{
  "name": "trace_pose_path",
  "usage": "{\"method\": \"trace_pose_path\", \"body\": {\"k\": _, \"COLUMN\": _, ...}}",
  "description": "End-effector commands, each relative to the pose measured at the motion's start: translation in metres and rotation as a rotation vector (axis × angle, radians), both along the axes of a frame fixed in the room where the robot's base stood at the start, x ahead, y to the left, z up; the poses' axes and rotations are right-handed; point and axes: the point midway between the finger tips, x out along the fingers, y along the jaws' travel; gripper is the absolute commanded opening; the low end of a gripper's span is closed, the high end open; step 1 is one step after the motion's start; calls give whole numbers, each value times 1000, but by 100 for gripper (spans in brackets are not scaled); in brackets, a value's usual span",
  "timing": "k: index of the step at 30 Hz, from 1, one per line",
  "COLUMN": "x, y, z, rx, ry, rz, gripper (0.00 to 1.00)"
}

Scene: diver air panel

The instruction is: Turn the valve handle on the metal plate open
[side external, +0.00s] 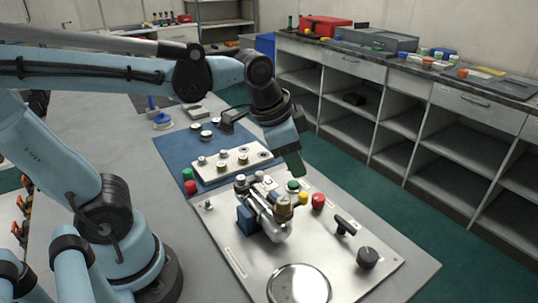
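The metal plate (235,258) lies on the grey table. A silver pipe-like valve body (270,222) with a blue block (246,220) is mounted on it. A small yellow part (302,199) sits at the right of this body. A black T-shaped handle (345,226) stands to the right on the plate. I cannot tell for certain which one is the valve handle. My gripper (293,165) points down above the plate's far edge, behind the valve body and apart from the black handle. Its fingers are too small and edge-on to show whether they are open.
A red knob (318,201), a green knob (293,185), a black round knob (367,258) and a round gauge (299,285) are on the plate. A smaller fitting panel (205,172) lies behind on a blue mat (175,150). Shelving (405,125) stands at the right.

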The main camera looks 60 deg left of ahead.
Motion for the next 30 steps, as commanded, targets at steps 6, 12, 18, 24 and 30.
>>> {"method": "trace_pose_path", "body": {"k": 6, "x": 35, "y": -31, "z": 8, "rx": 128, "ry": 143, "rz": -386, "gripper": 40}}
{"method": "trace_pose_path", "body": {"k": 12, "x": 61, "y": -61, "z": 4, "rx": 209, "ry": 263, "rz": -736, "gripper": 40}}
{"method": "trace_pose_path", "body": {"k": 18, "x": 75, "y": -81, "z": -4, "rx": 246, "ry": 336, "rz": -973, "gripper": 40}}
{"method": "trace_pose_path", "body": {"k": 24, "x": 78, "y": -87, "z": -10, "rx": 254, "ry": 357, "rz": -1044, "gripper": 40}}
{"method": "trace_pose_path", "body": {"k": 30, "x": 78, "y": -87, "z": -30, "rx": 253, "ry": 356, "rz": -1043, "gripper": 40}}
